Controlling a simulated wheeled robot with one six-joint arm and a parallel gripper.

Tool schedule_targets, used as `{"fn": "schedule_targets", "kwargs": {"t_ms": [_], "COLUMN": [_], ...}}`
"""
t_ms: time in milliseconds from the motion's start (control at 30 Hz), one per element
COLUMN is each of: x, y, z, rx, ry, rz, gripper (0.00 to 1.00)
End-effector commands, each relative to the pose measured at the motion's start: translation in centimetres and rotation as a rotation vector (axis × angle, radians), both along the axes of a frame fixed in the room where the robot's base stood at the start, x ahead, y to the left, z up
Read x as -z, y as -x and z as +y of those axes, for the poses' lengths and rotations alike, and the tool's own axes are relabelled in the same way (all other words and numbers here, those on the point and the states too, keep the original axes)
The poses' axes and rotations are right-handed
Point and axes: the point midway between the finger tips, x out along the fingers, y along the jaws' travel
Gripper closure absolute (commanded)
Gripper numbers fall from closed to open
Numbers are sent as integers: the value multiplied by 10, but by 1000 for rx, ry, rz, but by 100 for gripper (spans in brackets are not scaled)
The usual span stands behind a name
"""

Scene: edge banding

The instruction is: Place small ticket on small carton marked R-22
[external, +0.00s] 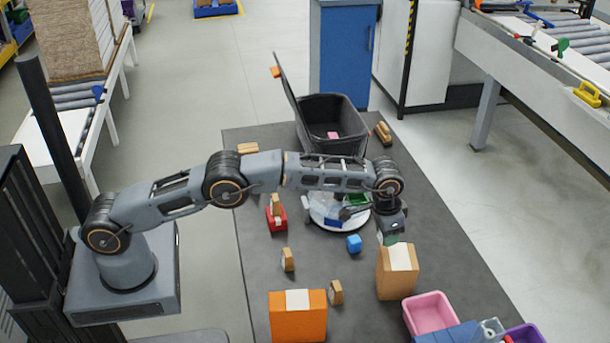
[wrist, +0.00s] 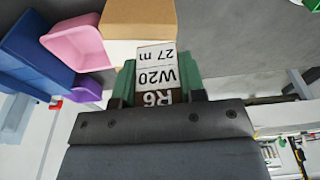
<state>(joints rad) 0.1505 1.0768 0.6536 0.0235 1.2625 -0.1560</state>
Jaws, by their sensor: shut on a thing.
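My gripper (wrist: 157,85) is shut on a small ticket (wrist: 156,66) between green fingers. The ticket is white with a dark band at the gripper end, and its upside-down print seems to read "27 m", "W20" and "R6". In the external view my gripper (external: 391,238) points down just above a tan carton (external: 393,284) with a white strip on top. The ticket cannot be made out there. In the wrist view a tan box face (wrist: 140,17) lies beyond the ticket. I cannot tell whether the ticket touches it. No R-22 mark is readable.
An orange box (external: 285,322) with a white strip stands front left of the tan carton. A pink bin (external: 430,314) is close on its right. Small tan blocks (external: 287,261), a blue cube (external: 354,243) and a round white tray (external: 325,222) lie behind. A black lidded bin (external: 338,108) stands farther back.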

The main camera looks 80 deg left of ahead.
Motion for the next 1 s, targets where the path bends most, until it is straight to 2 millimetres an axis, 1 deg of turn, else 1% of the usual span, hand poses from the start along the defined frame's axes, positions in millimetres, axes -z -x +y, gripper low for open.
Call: {"fn": "schedule_targets", "kwargs": {"t_ms": [100,333,733,767,1000], "x": [5,33,38,38,38], "y": [-3,-2,-2,-2,-2], "z": [-1,0,0,0,0], "rx": [0,0,0,0,0], "ry": [0,0,0,0,0], "rz": [2,1,0,0,0], "gripper": [85,85,85,62,39]}}
